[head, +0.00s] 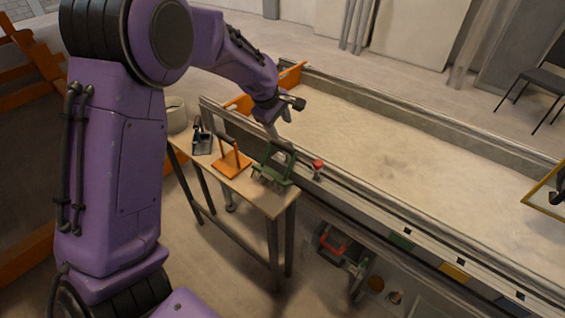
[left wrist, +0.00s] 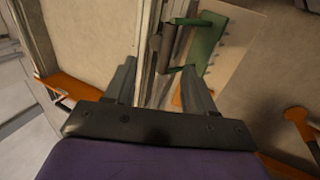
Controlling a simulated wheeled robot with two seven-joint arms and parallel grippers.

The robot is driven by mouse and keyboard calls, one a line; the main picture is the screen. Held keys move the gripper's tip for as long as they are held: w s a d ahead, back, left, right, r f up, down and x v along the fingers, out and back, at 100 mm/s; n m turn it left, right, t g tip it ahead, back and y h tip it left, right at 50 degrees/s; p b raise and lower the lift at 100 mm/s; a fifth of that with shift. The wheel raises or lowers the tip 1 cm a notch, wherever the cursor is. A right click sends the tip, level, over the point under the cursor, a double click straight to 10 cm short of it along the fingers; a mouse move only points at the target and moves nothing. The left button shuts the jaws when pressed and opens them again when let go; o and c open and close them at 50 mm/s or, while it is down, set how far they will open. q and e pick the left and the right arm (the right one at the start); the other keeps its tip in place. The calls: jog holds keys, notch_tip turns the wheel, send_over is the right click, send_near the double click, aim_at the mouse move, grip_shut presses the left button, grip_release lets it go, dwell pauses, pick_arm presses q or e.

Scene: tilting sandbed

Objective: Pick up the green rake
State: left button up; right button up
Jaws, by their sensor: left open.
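The green rake (head: 276,164) stands on the right end of a small wooden table, its dark handle bar on top. In the left wrist view the green rake (left wrist: 207,38) is ahead and to the right of the fingers, with its dark handle near the right fingertip. My left gripper (head: 286,118) is above the rake in the head view. Its two fingers are spread (left wrist: 158,66), with nothing held between them. I cannot tell whether the right finger touches the rake. My right gripper does not show.
An orange tool (head: 233,163) and a dark tool (head: 202,142) stand beside the rake on the wooden table (head: 258,196). The long sandbed (head: 400,160) has a raised rail just behind the rake. A small red-topped knob (head: 318,165) sits right of the rake.

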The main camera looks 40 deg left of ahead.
aim_at(285, 146)
pick_arm(q)
jog(key=x, duration=0.3)
jog(key=p+x, duration=0.1)
jog(key=x, duration=0.2)
jog(key=s+p+x, duration=0.1)
jog(key=x, duration=0.2)
jog(key=shift+a+f, duration=0.15)
jog(key=shift+f, duration=0.4)
jog(key=shift+r, duration=0.1)
grip_shut()
